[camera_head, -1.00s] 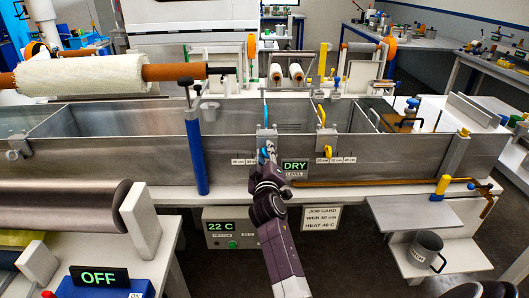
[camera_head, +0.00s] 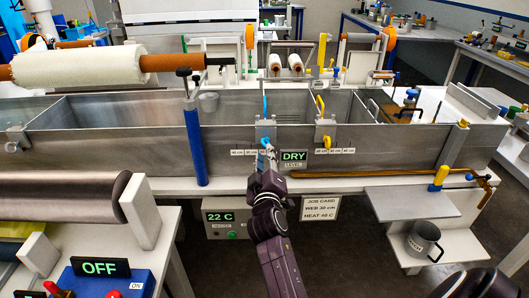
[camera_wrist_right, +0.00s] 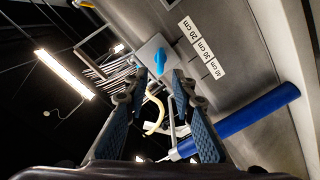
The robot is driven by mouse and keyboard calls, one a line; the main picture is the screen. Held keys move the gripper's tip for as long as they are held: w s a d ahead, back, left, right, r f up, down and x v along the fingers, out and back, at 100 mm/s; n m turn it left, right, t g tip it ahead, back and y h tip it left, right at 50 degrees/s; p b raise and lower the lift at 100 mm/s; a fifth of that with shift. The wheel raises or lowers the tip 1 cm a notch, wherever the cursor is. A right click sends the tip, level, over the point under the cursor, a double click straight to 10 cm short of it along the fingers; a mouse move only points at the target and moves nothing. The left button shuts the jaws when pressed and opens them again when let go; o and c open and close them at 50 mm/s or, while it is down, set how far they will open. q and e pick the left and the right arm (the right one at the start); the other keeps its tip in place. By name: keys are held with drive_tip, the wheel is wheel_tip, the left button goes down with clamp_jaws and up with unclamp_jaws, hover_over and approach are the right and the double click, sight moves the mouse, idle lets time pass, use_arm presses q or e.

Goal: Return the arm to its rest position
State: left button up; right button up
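My right arm comes up from the bottom middle of the head view. Its gripper (camera_head: 268,158) is in front of the bath's front wall, just below a small blue knob (camera_head: 266,142) on a metal bracket. In the right wrist view the gripper (camera_wrist_right: 153,88) has its two fingers apart with no object held between them. The blue knob (camera_wrist_right: 161,62) shows beyond the fingertips, apart from them. My left gripper is not in view.
The steel bath (camera_head: 405,150) spans the middle, with a blue post (camera_head: 196,148) left of my gripper and a yellow knob (camera_head: 327,142) to its right. A shelf (camera_head: 410,203) and a grey mug (camera_head: 424,241) stand at right. A roller bench (camera_head: 60,197) is at front left.

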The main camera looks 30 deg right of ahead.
idle(0.4)
